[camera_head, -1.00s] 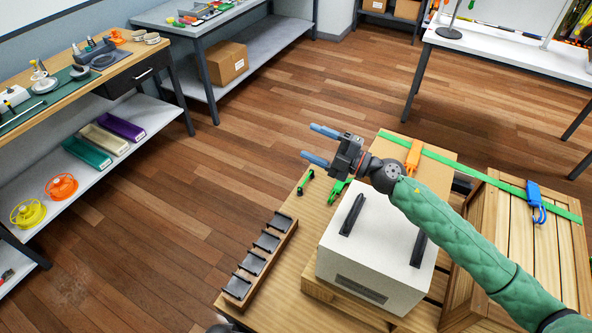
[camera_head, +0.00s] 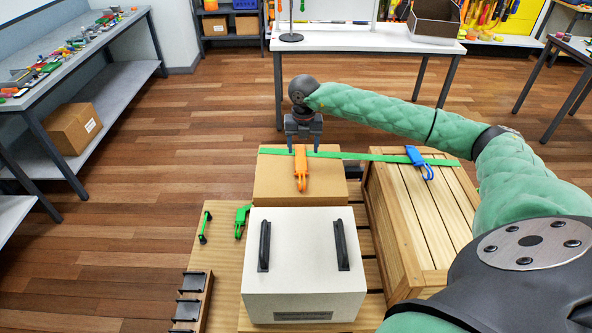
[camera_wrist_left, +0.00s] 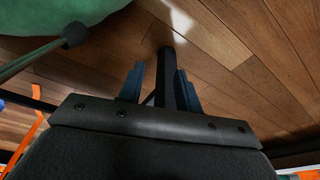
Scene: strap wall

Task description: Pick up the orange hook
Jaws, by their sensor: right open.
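The orange hook (camera_head: 301,170) hangs on the green strap (camera_head: 350,156), which runs across the cardboard box (camera_head: 270,187) and the wooden crate. My right gripper (camera_head: 304,150) points down, open, at the top end of the hook. Its two fingertips appear on either side of the hook's top; I cannot tell whether they touch it. My left gripper does not show in the head view. In the left wrist view its two blue fingers (camera_wrist_left: 160,82) stand apart with nothing held between them.
A blue hook (camera_head: 419,161) is on the strap over the wooden crate (camera_head: 410,235) at right. A white box with black handles (camera_head: 303,285) stands in front of the cardboard box. Green pieces (camera_head: 241,222) lie at left. A white table (camera_head: 350,38) stands behind.

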